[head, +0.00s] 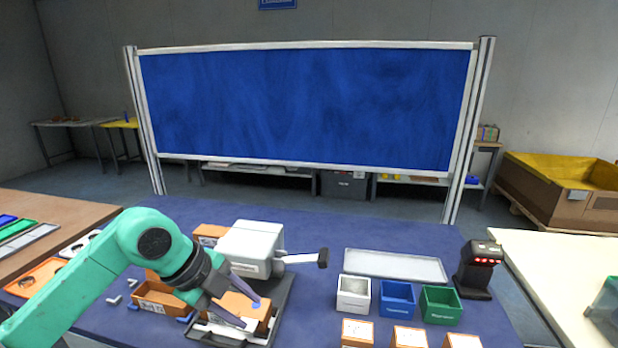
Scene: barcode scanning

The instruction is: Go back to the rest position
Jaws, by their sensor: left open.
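My left gripper (250,312) is at the end of the green arm that comes in from the left. Its fingers are apart, above and around an orange-brown box (243,304) that sits on the dark base of a white machine (252,248). I cannot tell whether the fingers touch the box. My right gripper is not in the head view.
A barcode scanner (479,268) stands at the right of the blue table. White (353,309), blue (397,313) and green (440,318) bins stand before a grey tray (395,277). Small boxes (357,333) line the front. An open brown box (160,304) lies left of the machine.

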